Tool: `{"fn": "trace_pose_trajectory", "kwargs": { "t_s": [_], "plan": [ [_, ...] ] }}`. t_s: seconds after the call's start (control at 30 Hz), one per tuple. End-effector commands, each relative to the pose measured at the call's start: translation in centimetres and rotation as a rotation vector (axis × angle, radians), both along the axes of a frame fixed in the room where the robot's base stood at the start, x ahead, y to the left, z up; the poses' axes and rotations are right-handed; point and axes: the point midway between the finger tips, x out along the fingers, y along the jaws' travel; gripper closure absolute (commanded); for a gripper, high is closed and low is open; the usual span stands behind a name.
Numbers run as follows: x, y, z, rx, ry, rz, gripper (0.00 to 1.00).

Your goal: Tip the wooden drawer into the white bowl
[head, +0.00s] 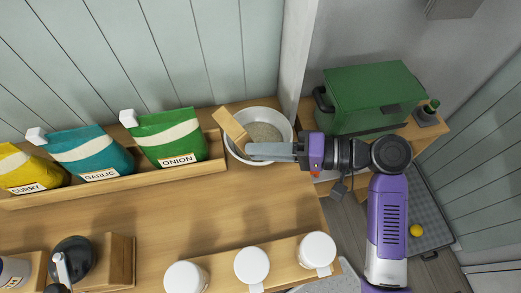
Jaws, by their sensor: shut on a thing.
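The white bowl (289,124) stands at the back right end of the wooden counter, near the wall edge. A greyish, grainy layer shows inside it. The wooden drawer (230,127) is a small light-wood piece, tilted over the left side of the bowl. My gripper (252,150) reaches in from the right, across the front of the bowl, and is shut on the drawer's near end. The fingers and the drawer hide part of the bowl's front and left rim. The inside of the drawer cannot be seen clearly.
A wooden rack (215,166) with yellow, teal and green bags (172,138) stands left of the bowl. White-lidded jars (251,265) line the front. A green box (366,97) stands right, beyond the wall edge. The counter's middle is clear.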

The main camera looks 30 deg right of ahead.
Motion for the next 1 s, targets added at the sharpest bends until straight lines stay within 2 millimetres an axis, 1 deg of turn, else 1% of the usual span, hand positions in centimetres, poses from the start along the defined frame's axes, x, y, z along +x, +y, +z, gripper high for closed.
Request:
{"fn": "trace_pose_trajectory", "kwargs": {
  "t_s": [0.13,0.7,0.97,1.0],
  "plan": [
    [0.0,-0.2,-0.4,0.035,0.006,-0.001,1.00],
    [0.1,-0.7,-0.9,0.180,0.023,0.000,1.00],
    [0.2,-1.5,-0.8,0.409,0.055,0.001,1.00],
    [0.2,-1.5,-0.7,0.398,0.052,0.000,1.00]
  ]
}}
